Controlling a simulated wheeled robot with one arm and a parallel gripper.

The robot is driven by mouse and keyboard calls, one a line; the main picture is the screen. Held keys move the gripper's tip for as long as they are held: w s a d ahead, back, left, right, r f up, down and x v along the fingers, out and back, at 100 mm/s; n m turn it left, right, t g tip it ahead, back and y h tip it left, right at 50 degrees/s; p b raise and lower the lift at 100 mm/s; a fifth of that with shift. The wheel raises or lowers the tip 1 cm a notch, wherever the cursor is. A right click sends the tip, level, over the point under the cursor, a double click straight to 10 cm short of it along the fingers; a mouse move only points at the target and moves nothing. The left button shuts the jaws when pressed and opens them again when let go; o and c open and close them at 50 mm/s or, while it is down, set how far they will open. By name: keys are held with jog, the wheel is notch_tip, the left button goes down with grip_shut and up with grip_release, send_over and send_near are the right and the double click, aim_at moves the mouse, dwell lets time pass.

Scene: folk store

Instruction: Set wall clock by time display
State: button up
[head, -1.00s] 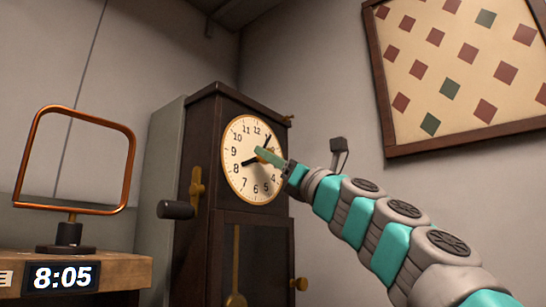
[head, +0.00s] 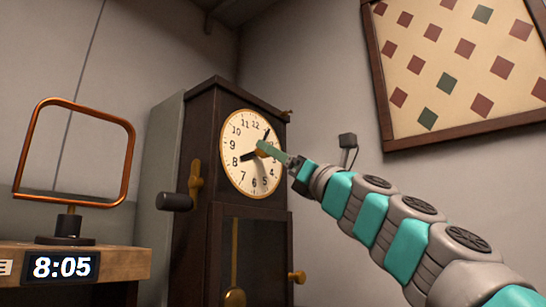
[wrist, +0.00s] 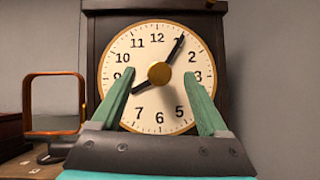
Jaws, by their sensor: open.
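The wall clock is a round cream dial (head: 234,176) with a gold rim, set in a tall dark wooden case. Its short black hand points near 8 and its long hand (wrist: 176,46) points near 1. A brass hub (wrist: 160,74) sits at the dial's centre. The time display (head: 61,267) at the lower left reads 8:05 in white digits. My gripper (head: 262,147) is in front of the dial. In the wrist view my open gripper (wrist: 160,80) has one green finger on each side of the hub, with nothing between them but the dial view behind.
A copper-framed loop (head: 74,150) stands on a wooden counter (head: 123,262) at the left. A dark crank handle (head: 174,202) and brass lever stick out from the case's left side. A brass knob (head: 297,277) is at its lower right. A diamond-patterned panel hangs at upper right.

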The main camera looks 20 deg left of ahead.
jog(key=shift+b+v, duration=1.15)
jog(key=shift+v, duration=1.75)
jog(key=shift+a+f, duration=0.1)
